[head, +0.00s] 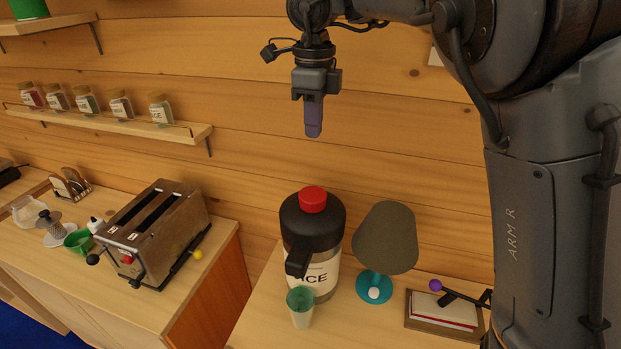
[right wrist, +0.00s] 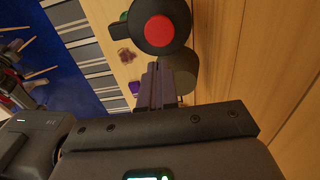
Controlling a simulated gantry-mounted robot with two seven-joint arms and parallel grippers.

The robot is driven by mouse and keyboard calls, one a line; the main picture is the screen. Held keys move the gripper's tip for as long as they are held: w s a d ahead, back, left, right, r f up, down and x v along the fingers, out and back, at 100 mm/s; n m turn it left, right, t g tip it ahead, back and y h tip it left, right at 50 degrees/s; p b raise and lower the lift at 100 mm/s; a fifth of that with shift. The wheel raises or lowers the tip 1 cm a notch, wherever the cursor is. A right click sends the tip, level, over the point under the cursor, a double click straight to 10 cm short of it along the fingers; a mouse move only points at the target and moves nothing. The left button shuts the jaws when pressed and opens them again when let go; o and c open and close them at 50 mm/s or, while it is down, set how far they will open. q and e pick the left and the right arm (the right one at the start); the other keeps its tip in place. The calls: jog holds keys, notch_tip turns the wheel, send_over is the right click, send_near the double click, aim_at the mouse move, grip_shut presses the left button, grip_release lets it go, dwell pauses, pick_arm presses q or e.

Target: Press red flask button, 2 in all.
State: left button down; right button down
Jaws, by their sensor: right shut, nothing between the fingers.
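The flask (head: 312,238) stands upright on the right-hand counter, with a black top, a clear lower body and a white label. Its red button (head: 313,199) sits on top and stands proud. It also shows in the right wrist view as a red disc (right wrist: 159,30) on the black lid. My right gripper (head: 313,133) is shut and empty, pointing down, above the red button with a clear gap between them. In the right wrist view, my fingers (right wrist: 157,70) appear just below the red disc. My left gripper is not in view.
A greenish cup (head: 300,306) stands in front of the flask under its spout. A lamp (head: 385,240) with a dark shade is close on the right, with a framed tray (head: 442,314) beyond it. A toaster (head: 155,235) is on the left counter. The log wall is close behind.

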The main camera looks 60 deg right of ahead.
aim_at(313, 194)
notch_tip(313, 194, down, 12)
jog(key=shift+f+p, duration=0.15)
jog(key=shift+p, duration=0.5)
jog(key=shift+f, duration=0.85)
